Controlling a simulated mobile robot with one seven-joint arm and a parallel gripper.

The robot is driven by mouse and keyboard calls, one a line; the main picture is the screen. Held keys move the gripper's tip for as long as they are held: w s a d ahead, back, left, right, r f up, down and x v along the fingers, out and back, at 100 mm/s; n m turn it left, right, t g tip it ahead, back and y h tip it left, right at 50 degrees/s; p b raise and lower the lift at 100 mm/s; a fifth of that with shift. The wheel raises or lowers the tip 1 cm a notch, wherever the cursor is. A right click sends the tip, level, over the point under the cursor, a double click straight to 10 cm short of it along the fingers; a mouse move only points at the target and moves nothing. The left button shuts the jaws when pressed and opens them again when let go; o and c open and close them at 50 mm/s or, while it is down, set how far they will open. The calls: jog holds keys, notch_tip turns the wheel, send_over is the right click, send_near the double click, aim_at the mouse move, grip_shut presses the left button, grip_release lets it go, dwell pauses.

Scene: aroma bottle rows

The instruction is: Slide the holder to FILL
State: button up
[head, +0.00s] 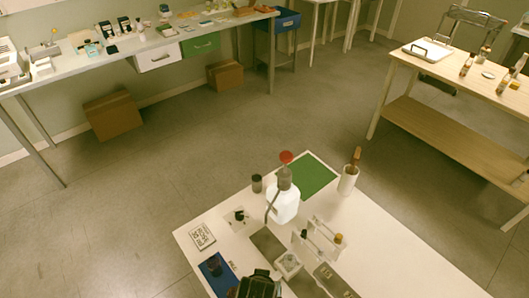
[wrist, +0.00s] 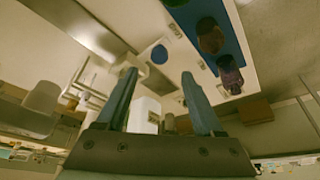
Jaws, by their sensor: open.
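A small white holder (head: 288,265) appears to sit on a grey strip (head: 268,244) on the white table (head: 385,262). Any FILL lettering is too small to read for certain. A white bottle with a grey neck and a red top (head: 284,200) stands just behind the strip. In the wrist view my gripper (wrist: 158,75) has its two blue fingers wide apart. A pale white piece (wrist: 147,112) shows beyond the gap; I cannot tell whether it is the holder. My dark wrist shows at the bottom of the head view, left of the holder.
A blue mat (head: 217,272) with dark bottles lies at the table's left edge; it also shows in the wrist view (wrist: 190,18). Clear upright plates (head: 325,236) stand right of the strip.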

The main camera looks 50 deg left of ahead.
aim_at(278, 272)
jog(key=x, duration=0.8)
jog(key=shift+w+a+f+b, duration=0.1)
jog(key=shift+w+b, duration=0.05)
jog(key=shift+b, duration=0.15)
grip_shut()
dwell(1.1)
